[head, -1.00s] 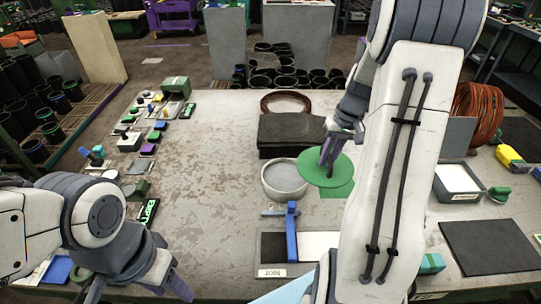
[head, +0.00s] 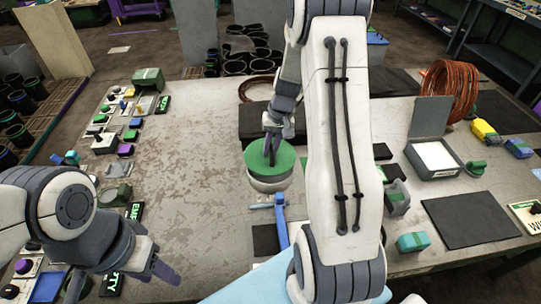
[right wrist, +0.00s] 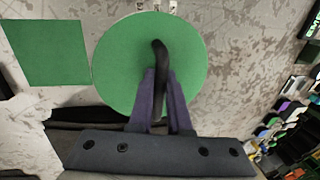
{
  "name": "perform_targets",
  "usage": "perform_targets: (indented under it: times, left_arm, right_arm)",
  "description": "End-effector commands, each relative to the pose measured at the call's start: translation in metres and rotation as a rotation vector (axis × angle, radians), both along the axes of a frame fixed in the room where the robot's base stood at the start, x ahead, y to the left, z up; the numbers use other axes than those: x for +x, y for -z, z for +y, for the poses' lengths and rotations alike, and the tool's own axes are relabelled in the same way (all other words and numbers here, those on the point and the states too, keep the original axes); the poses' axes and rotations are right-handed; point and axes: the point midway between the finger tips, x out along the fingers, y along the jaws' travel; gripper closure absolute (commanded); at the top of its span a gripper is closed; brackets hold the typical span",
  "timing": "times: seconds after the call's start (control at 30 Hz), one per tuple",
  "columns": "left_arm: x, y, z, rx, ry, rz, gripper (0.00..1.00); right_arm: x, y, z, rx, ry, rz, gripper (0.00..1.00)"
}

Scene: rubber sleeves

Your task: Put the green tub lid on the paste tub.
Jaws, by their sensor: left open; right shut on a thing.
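The green tub lid (head: 284,158) is a flat round disc with a dark handle (right wrist: 158,50) standing up from its middle. My right gripper (head: 271,148) is shut on that handle; its two fingers also show in the right wrist view (right wrist: 160,95). The lid is over the paste tub (head: 270,185), a round pale grey tub whose front wall shows below the lid. The lid hides the tub's opening, and I cannot tell whether lid and rim touch. My left gripper (head: 122,279) is open and empty at the table's front left.
A grey box with an open lid (head: 435,157) and a dark mat (head: 470,220) are at the right. Small items line the left edge. The table's left middle is clear.

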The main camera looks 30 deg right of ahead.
Motion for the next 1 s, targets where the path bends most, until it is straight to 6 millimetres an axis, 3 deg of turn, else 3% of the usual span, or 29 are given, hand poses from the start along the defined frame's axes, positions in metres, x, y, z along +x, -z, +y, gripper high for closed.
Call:
perform_targets:
  times: [0.2, 0.47, 0.5, 0.57, 1.0]
  left_arm:
    - [0.000, -0.005, 0.000, 0.000, 0.000, 0.000, 0.50]
    - [0.000, -0.005, 0.000, 0.000, 0.000, 0.000, 0.50]
    - [0.000, -0.005, 0.000, 0.000, 0.000, 0.000, 0.50]
    - [0.000, -0.004, 0.000, 0.000, 0.000, 0.000, 0.50]
    - [0.000, -0.004, 0.000, 0.000, 0.000, 0.000, 0.50]
  right_arm:
    - [-0.001, 0.031, 0.000, 0.003, 0.001, 0.003, 1.00]
    - [-0.001, 0.038, 0.000, 0.000, 0.000, 0.002, 1.00]
    - [-0.001, 0.038, 0.000, 0.000, -0.001, 0.003, 0.76]
    - [-0.001, 0.038, 0.000, 0.000, -0.001, 0.003, 0.54]
    - [-0.001, 0.030, -0.002, -0.001, 0.001, -0.002, 0.54]
